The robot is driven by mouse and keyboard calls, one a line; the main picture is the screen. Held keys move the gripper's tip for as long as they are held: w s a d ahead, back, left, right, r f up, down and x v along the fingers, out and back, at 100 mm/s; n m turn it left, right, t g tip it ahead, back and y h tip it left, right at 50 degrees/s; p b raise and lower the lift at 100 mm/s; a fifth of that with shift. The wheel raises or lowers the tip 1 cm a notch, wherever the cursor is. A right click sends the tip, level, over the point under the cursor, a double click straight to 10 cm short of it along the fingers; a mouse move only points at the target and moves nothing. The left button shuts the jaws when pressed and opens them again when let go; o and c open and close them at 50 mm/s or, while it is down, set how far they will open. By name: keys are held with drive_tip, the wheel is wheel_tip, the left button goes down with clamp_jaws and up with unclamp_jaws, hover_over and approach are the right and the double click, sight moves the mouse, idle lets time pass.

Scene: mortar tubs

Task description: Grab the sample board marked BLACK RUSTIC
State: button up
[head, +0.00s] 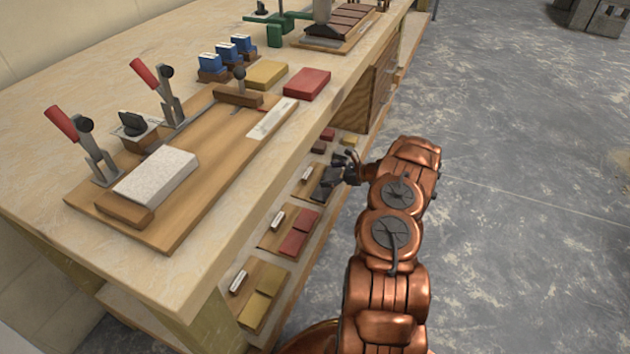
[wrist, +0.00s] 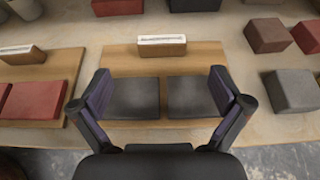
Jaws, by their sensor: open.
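A wooden sample board (wrist: 207,58) with two dark grey-black bricks and an upright label block (wrist: 161,45) lies on the lower shelf. The label's lettering is too small to read. The same board (head: 297,190) shows in the head view under the bench edge, partly covered by my gripper (head: 345,170). In the wrist view my gripper (wrist: 159,82) is open, one finger on each side of the two dark bricks (wrist: 133,98). Whether the fingers touch the bricks or the board cannot be told.
A board with red bricks (head: 293,242) and one with yellow bricks (head: 254,308) lie nearer on the same shelf. Loose bricks (wrist: 267,35) sit right of the dark board in the wrist view. The worktop (head: 205,265) overhangs the shelf.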

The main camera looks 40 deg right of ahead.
sight(310, 175)
drive_tip(key=shift+x, duration=1.2)
drive_tip(key=w+f+b, duration=0.1)
drive_tip(key=w+a+f+b, duration=0.1)
drive_tip(key=shift+w+a+f, duration=0.1)
drive_tip(key=shift+w, duration=0.2)
drive_tip(key=shift+x, duration=0.75)
drive_tip(key=c, duration=1.6)
drive_tip(key=shift+r, duration=0.25)
